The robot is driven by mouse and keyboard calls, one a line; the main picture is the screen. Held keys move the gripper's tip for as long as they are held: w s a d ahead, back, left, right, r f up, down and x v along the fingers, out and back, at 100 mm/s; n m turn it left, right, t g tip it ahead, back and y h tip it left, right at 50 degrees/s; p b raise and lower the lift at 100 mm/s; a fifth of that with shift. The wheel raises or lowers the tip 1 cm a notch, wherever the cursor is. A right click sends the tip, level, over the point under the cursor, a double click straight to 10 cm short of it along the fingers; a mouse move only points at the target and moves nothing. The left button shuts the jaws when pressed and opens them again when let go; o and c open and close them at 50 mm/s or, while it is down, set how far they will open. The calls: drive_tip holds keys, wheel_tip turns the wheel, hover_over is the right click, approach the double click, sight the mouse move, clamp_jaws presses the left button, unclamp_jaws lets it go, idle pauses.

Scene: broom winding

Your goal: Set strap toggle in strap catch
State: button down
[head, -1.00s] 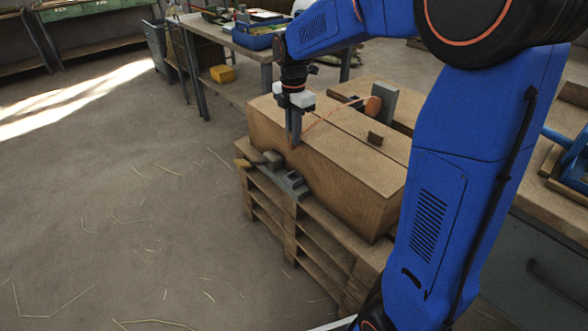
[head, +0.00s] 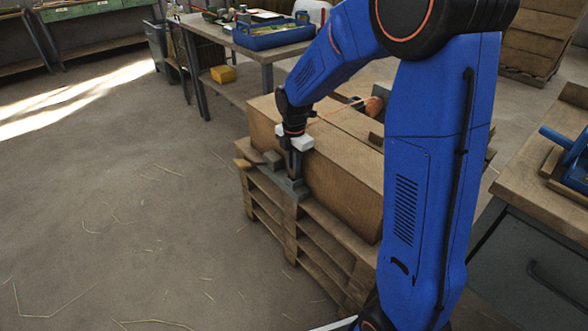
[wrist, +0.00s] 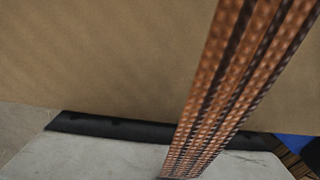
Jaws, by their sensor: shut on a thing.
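My gripper (head: 294,174) is shut and points down beside the near-left side of the long tan box (head: 345,185). Its fingertips are low, right at the grey metal catch (head: 297,191) on the pallet's edge. The strap toggle is hidden between the fingers; I cannot tell whether it touches the catch. The orange strap (head: 335,110) runs from near my gripper over the box top towards an orange round piece (head: 374,106). In the wrist view the braided strap (wrist: 222,85) runs close up across the box side.
The box lies on a wooden pallet (head: 270,213). A bench with a blue tray (head: 270,37) stands behind. Another bench (head: 530,190) is at right. The floor at left is open, with loose straws.

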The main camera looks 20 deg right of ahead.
drive_tip(key=shift+f, duration=0.1)
drive_tip(key=c, duration=1.8)
unclamp_jaws()
drive_tip(key=shift+o, duration=0.2)
wheel_tip(320, 180, up, 12)
drive_tip(key=s+d+r+m+t, duration=0.1)
drive_tip(key=s+r+m, duration=0.15)
drive_tip(key=s, duration=0.25)
drive_tip(key=s+d+r+m, duration=0.2)
drive_tip(key=s+m, duration=0.2)
drive_tip(key=s, duration=0.1)
drive_tip(key=s+d+r+m+t, duration=0.1)
drive_tip(key=s+r+m, duration=0.1)
drive_tip(key=s+m, duration=0.3)
drive_tip(key=s+d+f+m+t, duration=0.2)
drive_tip(key=s+m, duration=0.9)
drive_tip(key=s, duration=0.6)
drive_tip(key=shift+d+f+t, duration=0.15)
drive_tip(key=shift+d+t, duration=0.25)
drive_tip(key=shift+d, duration=0.1)
